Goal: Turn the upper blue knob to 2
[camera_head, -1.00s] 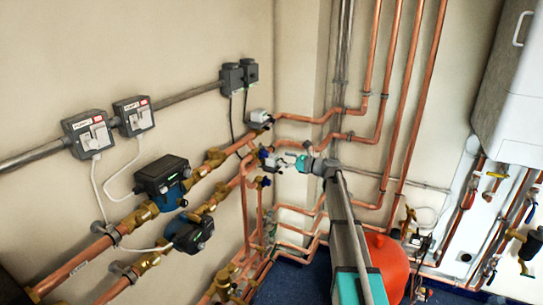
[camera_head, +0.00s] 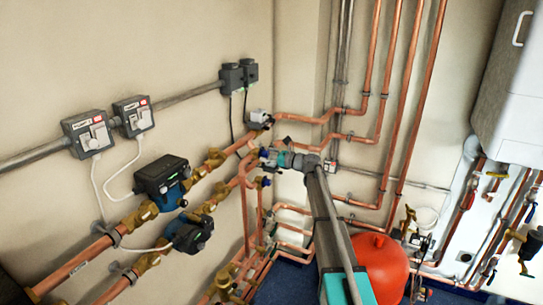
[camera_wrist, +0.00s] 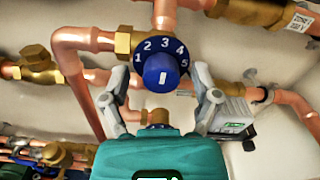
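The upper blue knob (camera_wrist: 163,70) faces me in the wrist view, on a dial numbered 1 to 5. A short vertical white bar shows on its face, roughly below the 3. In the head view the upper knob (camera_head: 264,152) is a small blue spot at the tip of my gripper (camera_head: 280,159). In the wrist view my gripper (camera_wrist: 160,95) is open, with one finger on each side of the knob. Gaps show between both fingers and the knob, so it is not gripped. A lower blue knob (camera_head: 265,181) sits beneath in the head view.
Copper pipes (camera_wrist: 75,65) and brass fittings run close around the knob. A grey box with a green label (camera_wrist: 222,122) lies just right of the right finger. Two pumps (camera_head: 163,181) are on the left, and a red tank (camera_head: 375,267) stands at lower right.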

